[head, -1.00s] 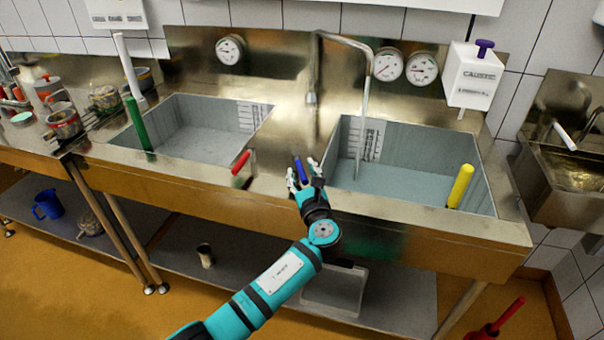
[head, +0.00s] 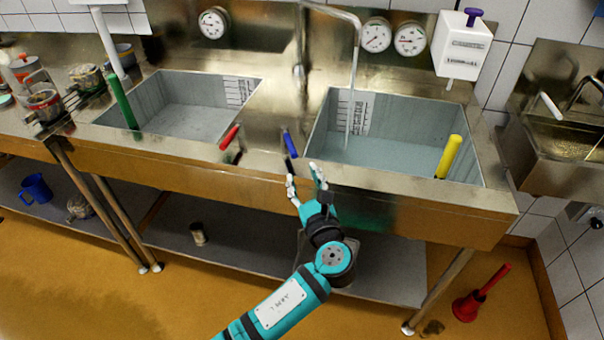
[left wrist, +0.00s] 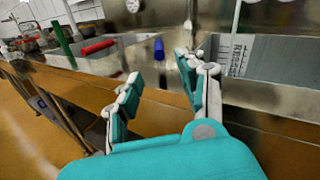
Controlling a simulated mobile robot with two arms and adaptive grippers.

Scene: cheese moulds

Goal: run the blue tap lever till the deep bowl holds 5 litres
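The blue tap lever (head: 290,143) stands on the sink's front rim between the two bowls; it also shows in the left wrist view (left wrist: 159,48). My left gripper (head: 303,174) is open and empty, just in front of and below the lever, apart from it. In the left wrist view its fingers (left wrist: 162,80) are spread. A thin water stream (head: 352,95) falls from the spout (head: 335,12) into the right bowl (head: 400,110). Bluish water (head: 385,158) covers its floor beside a wall scale (head: 362,112); I cannot read the level. My right gripper is out of view.
A red lever (head: 230,137) stands left of the blue one, by the left bowl (head: 185,110). A green handle (head: 125,108) and a yellow handle (head: 448,157) rise from the bowls. A shelf (head: 270,240) runs under the sink. A red plunger-like tool (head: 480,295) stands on the floor.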

